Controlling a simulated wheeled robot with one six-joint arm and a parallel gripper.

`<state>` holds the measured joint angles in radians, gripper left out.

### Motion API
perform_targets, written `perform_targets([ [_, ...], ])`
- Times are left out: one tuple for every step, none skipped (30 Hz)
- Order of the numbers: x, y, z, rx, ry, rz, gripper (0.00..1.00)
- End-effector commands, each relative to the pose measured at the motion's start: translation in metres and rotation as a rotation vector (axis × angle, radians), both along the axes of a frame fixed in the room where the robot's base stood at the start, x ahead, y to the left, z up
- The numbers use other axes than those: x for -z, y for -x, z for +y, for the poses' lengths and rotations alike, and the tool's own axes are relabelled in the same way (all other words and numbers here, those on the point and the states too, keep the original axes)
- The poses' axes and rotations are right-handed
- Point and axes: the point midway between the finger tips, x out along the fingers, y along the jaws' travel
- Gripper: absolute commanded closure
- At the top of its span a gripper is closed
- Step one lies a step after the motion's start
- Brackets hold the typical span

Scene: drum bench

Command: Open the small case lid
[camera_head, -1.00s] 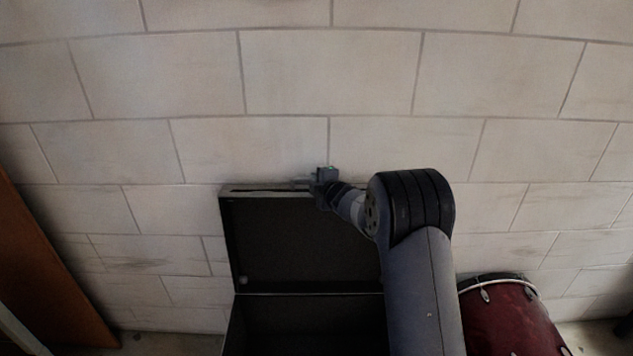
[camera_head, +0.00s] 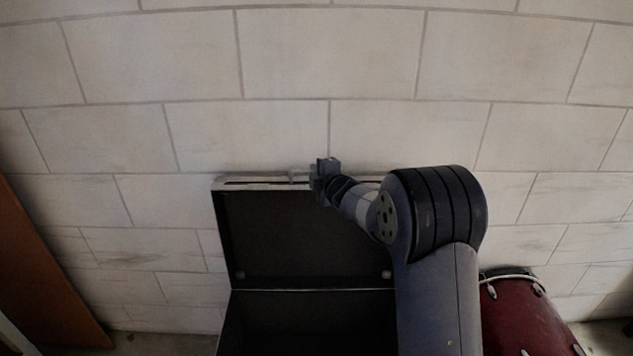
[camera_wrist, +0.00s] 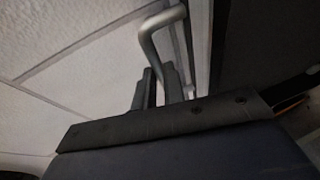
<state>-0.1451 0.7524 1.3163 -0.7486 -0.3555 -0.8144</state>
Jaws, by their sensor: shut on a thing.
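The small case (camera_head: 310,325) is black and stands below the wall, its lower part cut off by the bottom of the head view. Its lid (camera_head: 300,240) is raised and stands nearly upright, with the dark inside facing me. A metal handle (camera_wrist: 150,45) shows in the wrist view, running down between the fingers. My gripper (camera_head: 308,178) is at the lid's top edge, shut on the handle. My gripper also shows in the wrist view (camera_wrist: 160,85). My arm hides the right part of the case and lid.
A pale block wall (camera_head: 330,60) stands right behind the lid. A red drum (camera_head: 528,318) is close on the right of the case, partly behind my arm. A brown wooden panel (camera_head: 40,270) leans at the left. Some floor is free between panel and case.

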Motion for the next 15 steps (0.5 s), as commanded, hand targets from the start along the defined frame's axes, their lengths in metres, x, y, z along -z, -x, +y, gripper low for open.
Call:
perform_targets([
  [0.004,0.004,0.000,-0.001,-0.001,-0.011,1.00],
  [0.004,0.006,0.000,-0.001,-0.001,-0.016,1.00],
  [0.005,0.009,0.000,-0.001,-0.001,-0.021,1.00],
  [0.004,0.011,0.000,-0.001,-0.001,-0.026,1.00],
  [0.004,0.013,0.000,-0.001,-0.002,-0.031,1.00],
  [0.004,0.015,0.000,-0.001,-0.001,-0.036,1.00],
  [0.004,0.018,0.000,0.000,-0.002,-0.041,1.00],
  [0.004,0.020,0.000,-0.001,-0.001,-0.046,1.00],
  [0.004,0.022,0.000,-0.001,-0.001,-0.051,1.00],
  [0.003,0.025,0.000,-0.001,-0.001,-0.058,1.00],
  [0.003,0.027,0.000,0.000,-0.001,-0.062,1.00],
  [0.004,0.029,0.000,0.000,-0.002,-0.068,1.00],
  [0.003,0.032,0.000,0.000,-0.001,-0.073,1.00],
  [0.003,0.034,0.000,0.000,-0.002,-0.078,1.00],
  [0.003,0.037,0.000,-0.001,-0.002,-0.084,1.00],
])
